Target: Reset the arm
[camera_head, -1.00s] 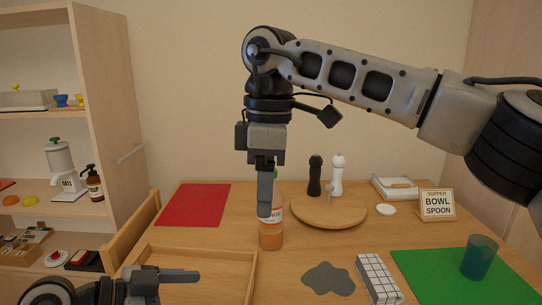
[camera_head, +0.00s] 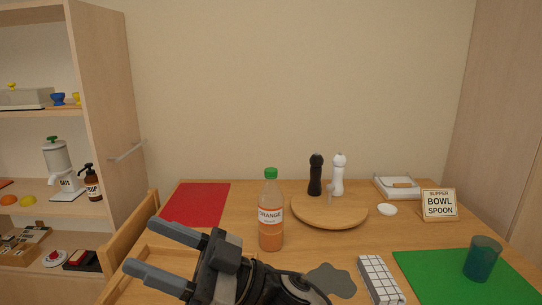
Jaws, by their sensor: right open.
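My right gripper (camera_head: 142,246) is low in the head view, left of centre, with its two grey fingers apart and pointing left. It is open and nothing shows between the fingers. My left gripper is not in view. The orange juice bottle (camera_head: 270,215), with a green cap, stands upright on the table, behind my right gripper and apart from it.
A red mat (camera_head: 195,204) lies at the back left. A round board (camera_head: 330,213) bears black and white mills. A sign (camera_head: 439,205), a white tiled block (camera_head: 380,281) and a blue cup (camera_head: 482,259) on a green mat (camera_head: 430,275) stand right. Shelves (camera_head: 60,190) are at left.

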